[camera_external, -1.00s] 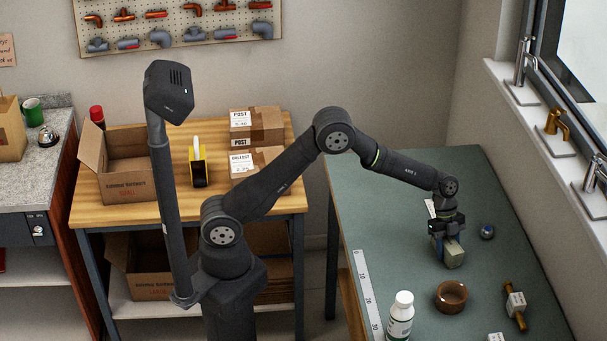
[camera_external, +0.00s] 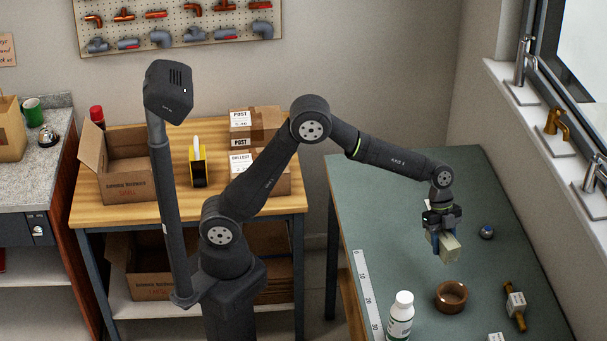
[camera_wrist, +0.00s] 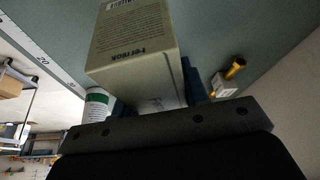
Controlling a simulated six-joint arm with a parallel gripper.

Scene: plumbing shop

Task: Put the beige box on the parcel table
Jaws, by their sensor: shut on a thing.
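The beige box (camera_external: 447,247) is held in my gripper (camera_external: 441,232) above the green-topped table (camera_external: 390,190) on the right. In the wrist view the box (camera_wrist: 137,50) fills the upper middle, with printing on its side, and the gripper's fingers (camera_wrist: 158,92) are on either side of it. The parcel table (camera_external: 100,206) is the wooden table behind my arm on the left. On it are an open cardboard box (camera_external: 130,185), two stacked labelled parcels (camera_external: 265,127) and a yellow-and-black item (camera_external: 198,165).
On the green table are a white bottle (camera_external: 401,316), a brown ring (camera_external: 451,296), a brass fitting with a tag (camera_external: 516,306) and a small blue-silver ball (camera_external: 487,232). A gap separates the two tables. Taps stand on the windowsill (camera_external: 560,140).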

